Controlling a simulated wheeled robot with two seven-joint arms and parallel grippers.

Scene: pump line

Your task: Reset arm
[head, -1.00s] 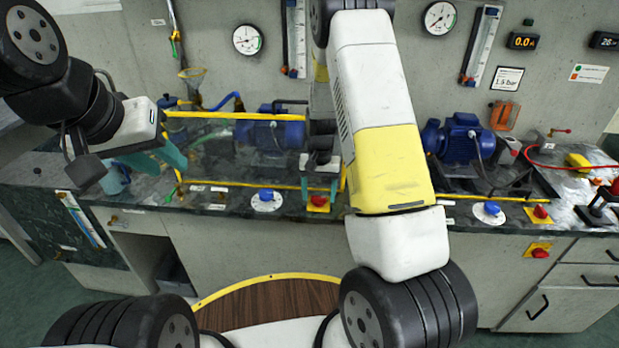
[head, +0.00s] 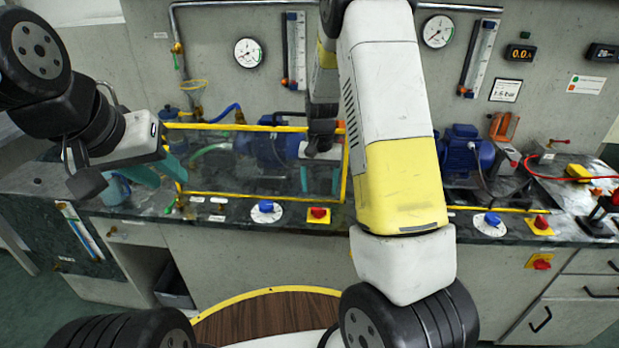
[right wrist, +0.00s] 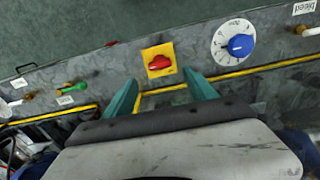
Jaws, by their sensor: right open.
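The same red switch (head: 318,213) sits on the bench front edge below the gripper. My left gripper (head: 155,172) hangs at the left over the bench, its two teal fingers apart, with nothing seen between them.
A blue dial knob (head: 265,207) is left of the switch. Another blue dial (head: 491,222) and red switch (head: 541,222) are to the right. A blue pump (head: 465,150) stands behind them. Gauges (head: 247,52) hang on the wall.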

